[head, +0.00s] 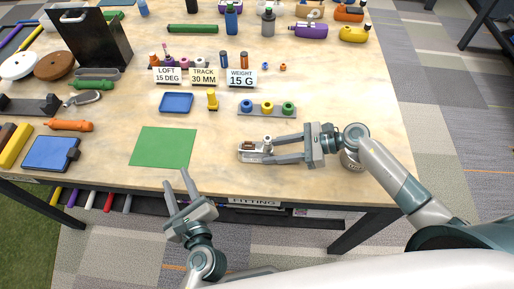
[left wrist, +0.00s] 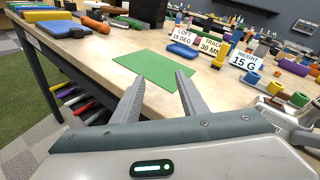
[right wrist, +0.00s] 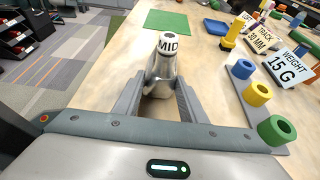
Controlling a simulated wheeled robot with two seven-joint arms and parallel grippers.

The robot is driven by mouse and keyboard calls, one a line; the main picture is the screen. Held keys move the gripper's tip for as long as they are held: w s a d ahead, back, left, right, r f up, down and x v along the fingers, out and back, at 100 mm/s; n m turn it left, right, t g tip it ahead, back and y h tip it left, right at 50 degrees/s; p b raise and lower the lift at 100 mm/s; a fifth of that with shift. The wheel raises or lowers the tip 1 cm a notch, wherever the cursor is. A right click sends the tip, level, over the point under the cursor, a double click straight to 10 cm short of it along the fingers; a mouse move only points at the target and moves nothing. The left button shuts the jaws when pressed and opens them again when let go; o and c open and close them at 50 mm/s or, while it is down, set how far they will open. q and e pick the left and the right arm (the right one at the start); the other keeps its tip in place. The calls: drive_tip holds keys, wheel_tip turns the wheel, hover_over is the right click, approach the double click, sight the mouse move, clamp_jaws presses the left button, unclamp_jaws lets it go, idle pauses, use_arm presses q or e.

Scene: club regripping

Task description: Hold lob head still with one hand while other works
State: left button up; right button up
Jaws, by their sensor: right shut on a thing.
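The lob head (right wrist: 163,72) is a silver metal piece with a white collar marked MID at its top in the right wrist view. In the head view the lob head (head: 254,151) lies low over the table's right front part. My right gripper (head: 270,149) is shut on it, with one finger on each side; the fingers (right wrist: 163,100) also show in the right wrist view. My left gripper (head: 176,187) is open and empty at the table's front edge, just in front of the green mat (head: 163,148). Its spread fingers (left wrist: 155,92) also show in the left wrist view.
A grey strip with blue, yellow and green rings (head: 267,107) lies behind the lob head. A blue tray (head: 176,102), a yellow peg (head: 212,101) and signs (head: 204,77) stand behind the mat. Tools crowd the left side.

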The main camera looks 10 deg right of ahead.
sight(248, 145)
use_arm(q)
drive_tip(key=d+m+h, duration=0.1)
drive_tip(key=d+m, duration=0.1)
drive_tip(key=d, duration=0.1)
drive_tip(key=d+m+h, duration=0.2)
drive_tip(key=d, duration=0.2)
drive_tip(key=s+d+m+h, duration=0.1)
drive_tip(key=d+m+h, duration=0.1)
drive_tip(key=d, duration=0.1)
drive_tip(key=shift+d+r, duration=0.25)
drive_tip(key=shift+r, duration=0.15)
drive_tip(key=d+m+h, duration=0.1)
drive_tip(key=d, duration=0.1)
drive_tip(key=s+d+r+m+h, duration=0.1)
drive_tip(key=d, duration=0.1)
drive_tip(key=s+d+m+h, duration=0.1)
drive_tip(key=d+m, duration=0.1)
drive_tip(key=d, duration=0.1)
drive_tip(key=shift+s+d+r+h, duration=0.1)
drive_tip(key=shift+r+h, duration=0.3)
drive_tip(key=shift+x, duration=6)
clamp_jaws()
